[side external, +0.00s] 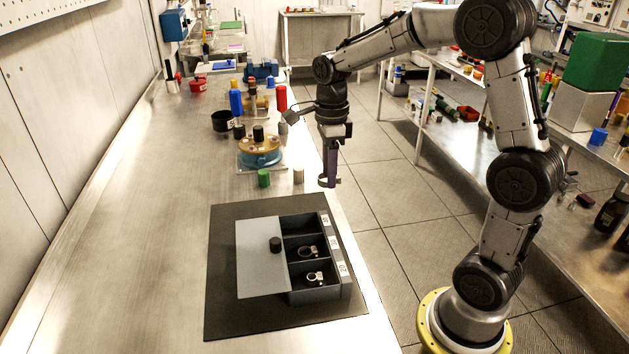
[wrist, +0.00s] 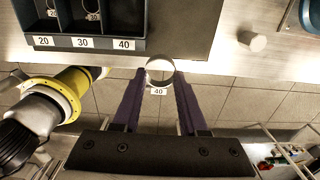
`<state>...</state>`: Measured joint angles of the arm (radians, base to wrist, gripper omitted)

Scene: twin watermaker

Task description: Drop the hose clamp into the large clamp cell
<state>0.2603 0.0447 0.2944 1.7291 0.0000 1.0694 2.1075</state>
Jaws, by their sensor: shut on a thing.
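The hose clamp (wrist: 159,72), a thin metal ring with a "40" tag, is pinched between the purple fingertips of my gripper (wrist: 159,80). In the side view my gripper (side external: 329,182) hangs over the bench's right edge, beyond the box's far end. The grey clamp box (side external: 322,294) has a row of cells labelled 20, 30 and 40. The large clamp cell (wrist: 115,17), marked 40, looks empty; it is the far cell (side external: 300,225) in the side view. The other two cells hold smaller clamps (side external: 308,251).
A grey lid (side external: 262,262) with a black knob (side external: 275,244) lies over the box's left part. The box stands on a dark mat (side external: 225,318). Green (side external: 264,178) and pale (side external: 299,175) cylinders and a blue round fixture (side external: 260,155) stand farther back. The bench's left side is clear.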

